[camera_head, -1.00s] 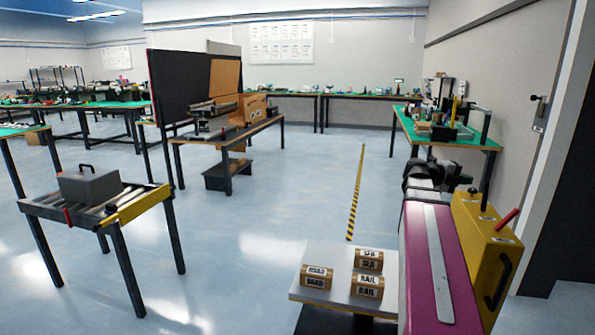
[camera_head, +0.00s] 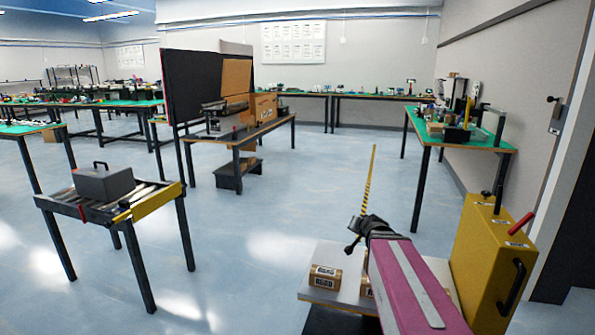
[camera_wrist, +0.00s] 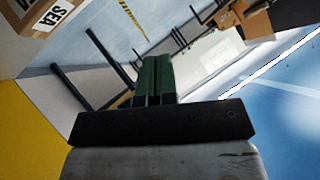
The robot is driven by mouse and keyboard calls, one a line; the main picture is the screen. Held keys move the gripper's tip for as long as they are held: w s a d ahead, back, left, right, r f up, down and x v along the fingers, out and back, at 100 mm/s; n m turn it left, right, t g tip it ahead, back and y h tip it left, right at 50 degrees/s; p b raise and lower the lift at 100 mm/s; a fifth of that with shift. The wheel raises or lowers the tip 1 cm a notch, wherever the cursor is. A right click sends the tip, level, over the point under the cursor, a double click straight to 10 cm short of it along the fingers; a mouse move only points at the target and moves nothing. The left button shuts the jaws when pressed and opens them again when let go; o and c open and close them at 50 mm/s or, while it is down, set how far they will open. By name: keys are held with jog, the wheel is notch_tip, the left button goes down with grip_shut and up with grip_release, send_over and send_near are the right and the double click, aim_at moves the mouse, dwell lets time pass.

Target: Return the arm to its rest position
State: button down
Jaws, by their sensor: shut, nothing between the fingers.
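My arm is magenta with a pale strip and reaches in from the bottom right of the head view. My gripper (camera_head: 356,236) is at its black far end, above the back part of a small grey table (camera_head: 345,255). In the wrist view, the two dark green fingers (camera_wrist: 156,66) lie side by side, shut and empty. A brown box marked ROAD (camera_head: 325,278) sits on the small table, left of my arm. The arm hides most of the other boxes there. A box marked SEA (camera_wrist: 58,14) shows at the top left of the wrist view.
A yellow case (camera_head: 487,260) with a black handle and red lever stands close right of my arm. A roller conveyor (camera_head: 150,203) carrying a grey handled block (camera_head: 104,184) stands at left. A workbench (camera_head: 500,145) is at the back right. Open floor lies between.

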jog(key=s+a+f+n+g+h, duration=0.1)
jog(key=s+a+f+n+g, duration=0.1)
jog(key=s+f+g, duration=0.3)
jog(key=s+a+f+n+g, duration=0.2)
jog(key=s+f+g, duration=0.4)
jog(key=s+f, duration=0.3)
jog(key=s+n, duration=0.1)
jog(key=s, duration=0.3)
jog(key=shift+f+h, duration=0.2)
jog(key=shift+h, duration=0.2)
jog(key=shift+s, duration=0.1)
